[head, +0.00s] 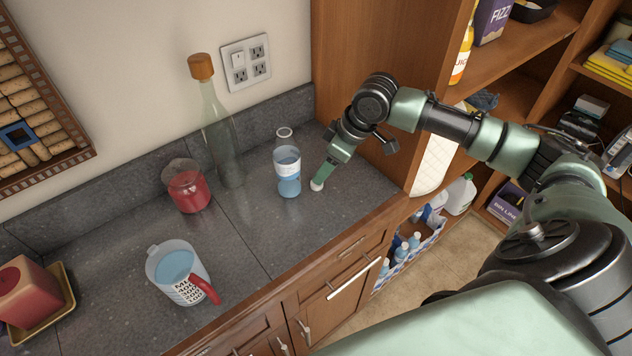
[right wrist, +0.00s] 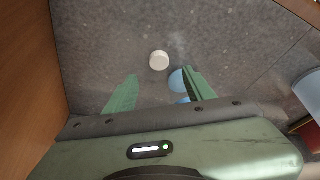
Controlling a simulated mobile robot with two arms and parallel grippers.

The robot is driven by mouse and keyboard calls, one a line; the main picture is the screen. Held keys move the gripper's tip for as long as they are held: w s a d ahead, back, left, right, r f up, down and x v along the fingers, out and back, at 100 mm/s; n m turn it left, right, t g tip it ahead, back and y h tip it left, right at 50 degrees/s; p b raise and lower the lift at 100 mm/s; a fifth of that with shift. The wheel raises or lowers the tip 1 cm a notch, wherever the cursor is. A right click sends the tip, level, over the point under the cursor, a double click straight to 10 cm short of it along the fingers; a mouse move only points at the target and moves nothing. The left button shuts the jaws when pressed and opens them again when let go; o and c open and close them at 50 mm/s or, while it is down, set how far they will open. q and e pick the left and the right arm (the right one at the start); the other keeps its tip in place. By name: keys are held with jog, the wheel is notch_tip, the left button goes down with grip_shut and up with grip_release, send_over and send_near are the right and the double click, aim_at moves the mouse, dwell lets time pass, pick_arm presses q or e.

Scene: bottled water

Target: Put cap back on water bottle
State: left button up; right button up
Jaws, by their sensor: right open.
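The water bottle (head: 287,172) stands upright and uncapped on the grey counter, with a white and blue label. A small round white cap (head: 316,186) lies on the counter just right of the bottle's base. My right gripper (head: 324,178) points down at the cap. In the right wrist view, the cap (right wrist: 159,61) lies just ahead of the gap between the open fingers of my right gripper (right wrist: 160,73), with nothing held. A blue part of the bottle (right wrist: 177,80) shows there, partly hidden by the right-hand finger. My left gripper is not in view.
A wooden cabinet side (head: 365,50) rises close behind my right gripper. The counter's front right is clear.

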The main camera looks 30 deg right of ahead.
jog(key=shift+w+a+f, duration=0.1)
jog(key=shift+f, duration=0.15)
jog(key=shift+f+p, duration=0.3)
jog(key=shift+f, duration=0.1)
jog(key=p+x, duration=0.1)
jog(key=x, duration=0.2)
jog(key=shift+w+a+f, duration=0.1)
jog(key=shift+f, duration=0.2)
jog(key=shift+w+f, duration=0.1)
jog(key=shift+f, duration=0.3)
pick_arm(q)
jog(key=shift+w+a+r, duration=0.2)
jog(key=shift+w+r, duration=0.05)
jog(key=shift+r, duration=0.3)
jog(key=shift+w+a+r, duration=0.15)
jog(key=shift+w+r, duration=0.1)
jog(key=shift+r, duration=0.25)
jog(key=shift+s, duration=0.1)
pick_arm(e)
grip_shut()
